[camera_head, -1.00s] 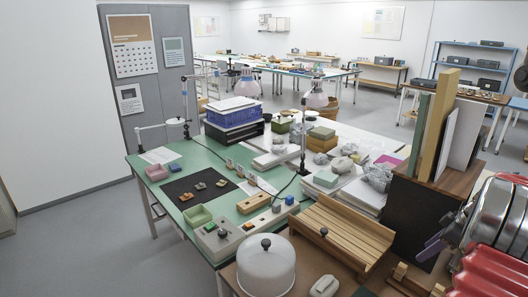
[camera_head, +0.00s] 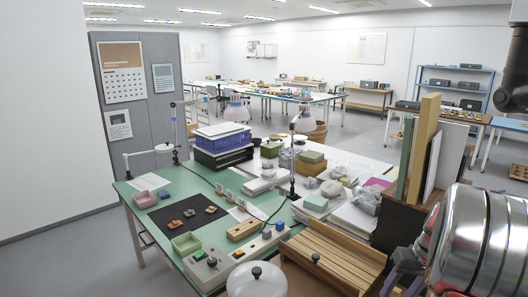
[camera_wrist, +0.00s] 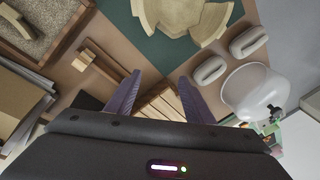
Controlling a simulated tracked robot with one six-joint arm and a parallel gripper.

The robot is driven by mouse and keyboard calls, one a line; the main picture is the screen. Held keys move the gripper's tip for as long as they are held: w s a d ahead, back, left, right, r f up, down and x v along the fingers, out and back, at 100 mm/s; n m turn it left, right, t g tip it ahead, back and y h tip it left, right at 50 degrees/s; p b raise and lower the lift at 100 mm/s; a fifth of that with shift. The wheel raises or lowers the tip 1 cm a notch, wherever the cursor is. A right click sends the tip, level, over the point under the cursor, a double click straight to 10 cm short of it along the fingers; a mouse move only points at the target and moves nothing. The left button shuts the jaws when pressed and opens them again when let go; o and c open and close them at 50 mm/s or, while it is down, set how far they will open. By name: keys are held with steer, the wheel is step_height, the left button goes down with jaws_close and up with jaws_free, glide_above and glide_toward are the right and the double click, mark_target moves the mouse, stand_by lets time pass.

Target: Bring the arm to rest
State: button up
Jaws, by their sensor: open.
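My gripper (camera_wrist: 159,76) is open, with its two purple fingers apart and nothing between them in the wrist view. Beyond its fingers lies the slatted wooden rack (camera_wrist: 158,106). In the head view, purple finger parts (camera_head: 408,268) show at the lower right beside my silver and black arm, near the right end of the slatted rack (camera_head: 335,258). The fingertips are hard to make out there. A beige partly assembled vessel (camera_wrist: 180,14) lies on a green mat at the top of the wrist view.
A white dome with a black knob (camera_head: 256,281) stands left of the rack. Tall upright boards (camera_head: 425,145) rise close to my arm. The green table (camera_head: 150,195) carries trays and lamps. A sand-filled box (camera_wrist: 30,32) is at the wrist view's upper left. Floor at left is free.

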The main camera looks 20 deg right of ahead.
steer(key=s+a+r+n+t, duration=0.1)
steer(key=a+r, duration=0.3)
steer(key=a, duration=0.9)
steer(key=s+a+r+n+t+h, duration=0.1)
steer(key=s+a+r+n, duration=0.1)
steer(key=a, duration=1.1)
steer(key=s+a+r+n+t, duration=0.1)
steer(key=s+a+r+n, duration=0.1)
steer(key=a+r, duration=0.5)
steer(key=s+a, duration=0.1)
steer(key=a, duration=0.5)
steer(key=shift+t, duration=0.3)
steer(key=shift+r, duration=0.1)
